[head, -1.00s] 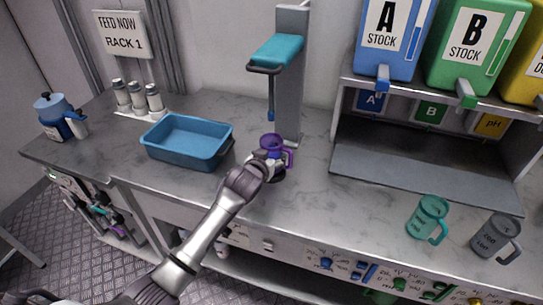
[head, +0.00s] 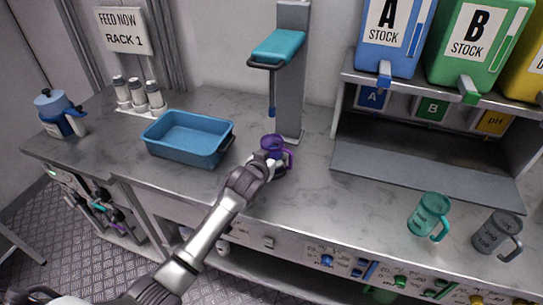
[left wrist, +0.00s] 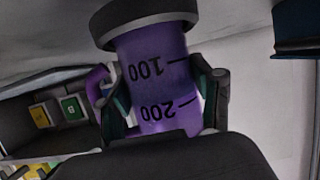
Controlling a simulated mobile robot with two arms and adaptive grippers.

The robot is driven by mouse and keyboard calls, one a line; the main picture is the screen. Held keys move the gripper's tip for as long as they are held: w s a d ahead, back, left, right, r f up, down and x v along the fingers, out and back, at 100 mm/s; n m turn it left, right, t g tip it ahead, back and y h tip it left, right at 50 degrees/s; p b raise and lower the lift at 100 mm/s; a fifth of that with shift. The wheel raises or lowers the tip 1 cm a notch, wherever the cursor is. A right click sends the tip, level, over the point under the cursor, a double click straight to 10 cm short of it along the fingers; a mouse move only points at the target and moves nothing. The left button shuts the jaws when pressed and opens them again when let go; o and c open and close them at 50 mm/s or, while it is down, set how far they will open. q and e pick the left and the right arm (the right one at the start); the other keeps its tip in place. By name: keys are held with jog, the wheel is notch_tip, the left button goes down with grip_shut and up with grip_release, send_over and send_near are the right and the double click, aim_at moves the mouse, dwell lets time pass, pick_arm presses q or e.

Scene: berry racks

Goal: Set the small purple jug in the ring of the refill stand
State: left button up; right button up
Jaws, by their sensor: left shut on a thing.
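The small purple jug (head: 273,144) is upright over the counter in front of the refill stand (head: 291,90). Its handle points right in the head view. My left gripper (head: 268,164) is shut on the jug. In the left wrist view the purple jug (left wrist: 152,75) appears upside down between the fingers, with marks 100 and 200. A wide dark round band (left wrist: 143,20) shows at its bottom end. It looks like the stand's ring, but I cannot tell whether the jug sits inside it or above it. My wrist hides most of that spot in the head view. My right gripper is not in view.
A blue tub (head: 190,150) stands left of the jug. A grey shelf (head: 425,175) with stock containers is at the right. A teal jug (head: 428,213) and a grey jug (head: 494,235) stand near the front edge.

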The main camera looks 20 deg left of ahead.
pick_arm(q)
jog(key=o, duration=1.6)
jog(key=shift+f, duration=0.1)
jog(key=shift+s, duration=0.1)
jog(key=v, duration=1.2)
